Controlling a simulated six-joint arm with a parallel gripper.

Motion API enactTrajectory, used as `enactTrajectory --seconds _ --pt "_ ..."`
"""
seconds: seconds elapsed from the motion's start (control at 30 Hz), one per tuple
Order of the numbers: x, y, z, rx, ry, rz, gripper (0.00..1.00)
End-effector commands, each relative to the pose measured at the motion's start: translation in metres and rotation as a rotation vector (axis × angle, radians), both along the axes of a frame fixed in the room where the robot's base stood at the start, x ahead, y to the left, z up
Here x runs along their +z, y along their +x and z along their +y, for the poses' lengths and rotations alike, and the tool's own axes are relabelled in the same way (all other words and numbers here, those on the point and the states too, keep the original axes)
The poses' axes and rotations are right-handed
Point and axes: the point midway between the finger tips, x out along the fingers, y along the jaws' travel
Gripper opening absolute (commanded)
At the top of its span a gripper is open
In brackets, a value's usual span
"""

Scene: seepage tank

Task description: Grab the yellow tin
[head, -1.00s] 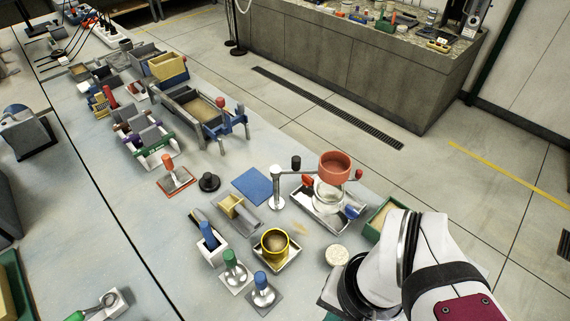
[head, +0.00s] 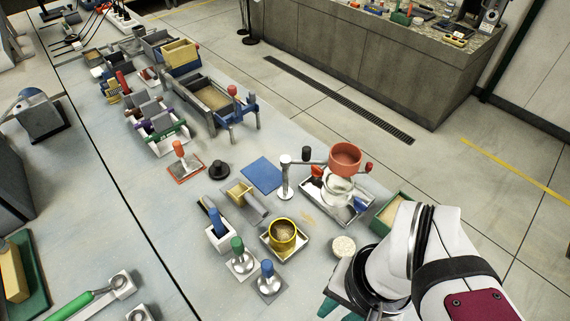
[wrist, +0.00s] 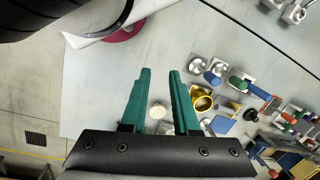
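The yellow tin (head: 283,235) stands upright on a small square metal tray (head: 270,241) on the grey bench, with tan material inside. In the wrist view the yellow tin (wrist: 203,101) lies just right of my fingertips. My gripper (wrist: 160,72) is open, its two green fingers apart with nothing between them. In the head view my gripper (head: 338,306) is only partly visible at the bottom, to the right of and nearer than the tin; the arm hides most of it.
A round pale disc (head: 343,246) lies right of the tin. Green-handled (head: 238,250) and blue-handled (head: 267,272) stampers stand in front. A stand with a red bowl (head: 345,158) rises behind, and a blue-handled tool in a white holder (head: 217,234) is to the left.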

Motion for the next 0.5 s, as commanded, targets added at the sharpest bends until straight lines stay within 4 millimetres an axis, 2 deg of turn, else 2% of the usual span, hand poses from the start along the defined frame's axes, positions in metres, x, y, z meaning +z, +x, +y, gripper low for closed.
enactTrajectory --seconds 0.03,0.07,0.37,0.5 --pt "0.0 0.0 0.0 0.0 0.0 0.0 0.4" --pt "0.0 0.0 0.0 0.0 0.0 0.0 0.45" --pt "0.0 0.0 0.0 0.0 0.0 0.0 0.99" --pt "0.0 0.0 0.0 0.0 0.0 0.0 1.0"
